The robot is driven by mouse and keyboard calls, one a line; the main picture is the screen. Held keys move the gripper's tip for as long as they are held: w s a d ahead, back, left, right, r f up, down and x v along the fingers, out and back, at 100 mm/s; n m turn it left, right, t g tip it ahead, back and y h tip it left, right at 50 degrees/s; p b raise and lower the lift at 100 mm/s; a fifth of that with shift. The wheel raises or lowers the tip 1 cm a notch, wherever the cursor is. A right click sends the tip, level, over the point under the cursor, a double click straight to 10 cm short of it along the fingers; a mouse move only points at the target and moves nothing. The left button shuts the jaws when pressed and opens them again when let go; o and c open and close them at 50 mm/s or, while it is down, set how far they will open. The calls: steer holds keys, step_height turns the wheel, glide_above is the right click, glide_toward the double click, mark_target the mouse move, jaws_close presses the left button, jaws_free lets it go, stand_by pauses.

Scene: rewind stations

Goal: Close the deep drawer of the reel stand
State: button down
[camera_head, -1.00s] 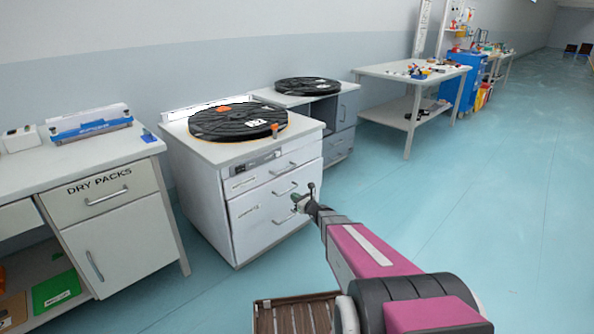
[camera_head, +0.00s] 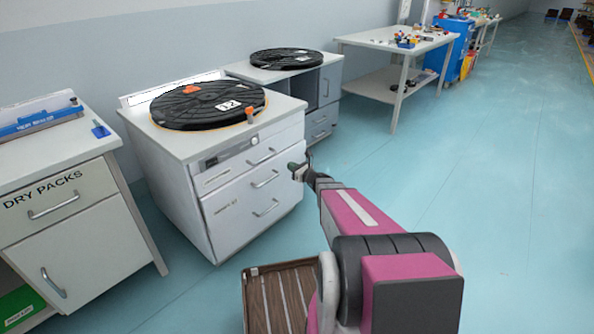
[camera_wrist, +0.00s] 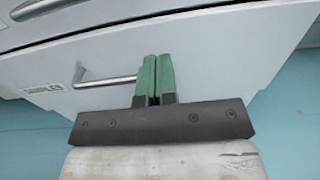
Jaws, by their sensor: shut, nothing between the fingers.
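The reel stand (camera_head: 170,190) is a white cabinet with a large black reel (camera_head: 208,103) lying on top. My gripper (camera_head: 297,171) is by the right side of the drawer fronts. In the wrist view, the shut green fingers (camera_wrist: 155,62) point at the deep drawer's front (camera_wrist: 215,65), just right of its handle (camera_wrist: 105,81). They hold nothing; contact with the front is unclear.
A grey cabinet (camera_head: 325,88) with another black reel (camera_head: 286,58) stands behind. A DRY PACKS cabinet (camera_head: 75,235) stands at the left. A work table (camera_head: 395,50) and blue cart (camera_head: 457,45) are farther back. The teal floor (camera_head: 480,200) at the right is clear.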

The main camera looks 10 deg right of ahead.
mark_target(276, 158)
steer(key=x, duration=0.8)
steer(key=shift+s, duration=0.1)
steer(key=shift+x, duration=1.15)
steer(key=shift+d, duration=0.1)
